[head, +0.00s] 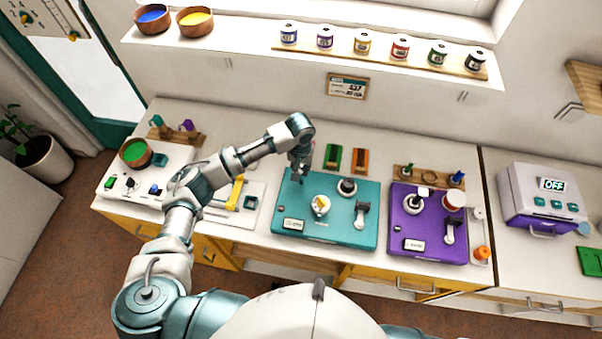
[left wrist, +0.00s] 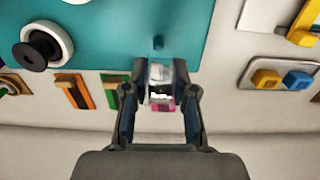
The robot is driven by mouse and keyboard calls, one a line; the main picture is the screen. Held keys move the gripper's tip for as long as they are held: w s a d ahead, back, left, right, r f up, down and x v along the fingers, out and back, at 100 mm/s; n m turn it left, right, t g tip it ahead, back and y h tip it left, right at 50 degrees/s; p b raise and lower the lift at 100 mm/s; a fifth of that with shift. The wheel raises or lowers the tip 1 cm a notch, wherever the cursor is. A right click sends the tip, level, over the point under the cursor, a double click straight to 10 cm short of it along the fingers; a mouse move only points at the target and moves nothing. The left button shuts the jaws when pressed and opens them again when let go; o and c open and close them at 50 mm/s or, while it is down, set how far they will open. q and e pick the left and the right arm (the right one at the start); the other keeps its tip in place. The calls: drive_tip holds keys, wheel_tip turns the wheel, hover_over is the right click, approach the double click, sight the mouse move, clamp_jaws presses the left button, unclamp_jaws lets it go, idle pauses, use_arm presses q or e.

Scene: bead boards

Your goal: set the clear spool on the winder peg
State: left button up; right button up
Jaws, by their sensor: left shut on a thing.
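My left gripper (head: 301,166) is over the upper left part of the teal board (head: 284,218). In the left wrist view its fingers (left wrist: 161,88) are shut on a small clear spool (left wrist: 160,72) with a pink part at its lower end. The board also carries a black knob with a white ring (head: 347,187), a white and yellow round piece (head: 320,204) and a grey lever (head: 361,214). My right gripper is not in view.
A green block (head: 333,156) and an orange block (head: 360,160) lie behind the teal board. A purple board (head: 405,245) with knobs stands to the right, a white board (head: 120,190) with a green-filled bowl to the left. Labelled spools line the shelf (head: 380,60).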

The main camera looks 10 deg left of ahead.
sight(302, 175)
use_arm(q)
wheel_tip(302, 175, down, 3)
drive_tip(key=shift+f, duration=0.2)
drive_tip(key=shift+d, duration=0.15)
drive_tip(key=shift+d, duration=0.1)
drive_tip(key=shift+f, duration=0.2)
drive_tip(key=o, duration=0.9)
drive_tip(key=shift+f, duration=0.1)
drive_tip(key=shift+a, duration=0.2)
wheel_tip(302, 175, up, 13)
drive_tip(key=shift+f, duration=0.2)
